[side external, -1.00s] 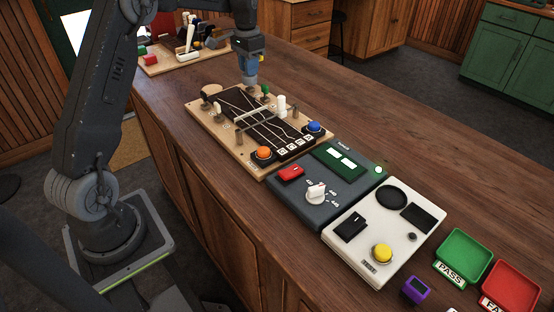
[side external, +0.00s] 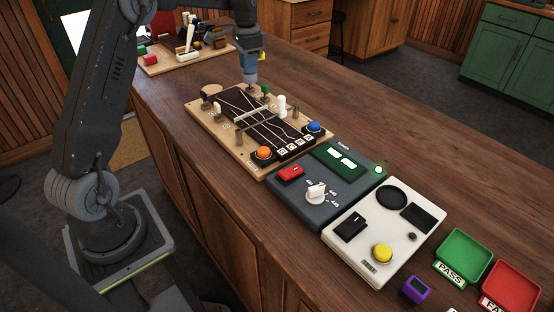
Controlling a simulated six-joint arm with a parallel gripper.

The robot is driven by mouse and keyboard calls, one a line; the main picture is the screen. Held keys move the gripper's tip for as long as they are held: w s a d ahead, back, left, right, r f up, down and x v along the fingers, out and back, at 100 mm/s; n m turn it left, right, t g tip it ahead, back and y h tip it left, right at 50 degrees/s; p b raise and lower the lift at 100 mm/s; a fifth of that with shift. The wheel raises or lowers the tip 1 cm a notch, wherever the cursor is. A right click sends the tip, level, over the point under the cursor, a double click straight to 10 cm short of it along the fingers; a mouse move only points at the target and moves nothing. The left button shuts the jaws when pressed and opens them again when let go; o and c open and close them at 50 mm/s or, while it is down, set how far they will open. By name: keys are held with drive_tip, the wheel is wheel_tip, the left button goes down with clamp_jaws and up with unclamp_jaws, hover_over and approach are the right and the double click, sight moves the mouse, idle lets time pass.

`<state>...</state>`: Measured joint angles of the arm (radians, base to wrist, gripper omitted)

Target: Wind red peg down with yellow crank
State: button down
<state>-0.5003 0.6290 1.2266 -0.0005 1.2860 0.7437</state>
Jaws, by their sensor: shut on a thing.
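My gripper (side external: 250,79) points straight down over the far end of the wooden string board (side external: 198,119). It is shut on a yellow piece (side external: 263,56), which looks like the yellow crank; only a small part shows beside the fingers. The lower end of what I hold meets the board's far edge area, near a green peg (side external: 265,90). The red peg cannot be made out; it may be hidden under my gripper. Whether the crank sits on a peg cannot be told.
A white bar crosses the strings, with a white post (side external: 282,104) near it. Orange (side external: 264,153) and blue (side external: 313,127) buttons sit at the near end. A dark dial box (side external: 300,209) and a pale box (side external: 361,268) adjoin. A tool tray (side external: 155,69) lies behind.

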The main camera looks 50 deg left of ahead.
drive_tip(key=shift+r+n, duration=0.4)
drive_tip(key=shift+r, duration=1.35)
drive_tip(key=shift+r, duration=0.2)
drive_tip(key=shift+r, duration=0.1)
drive_tip(key=shift+r, duration=2.4)
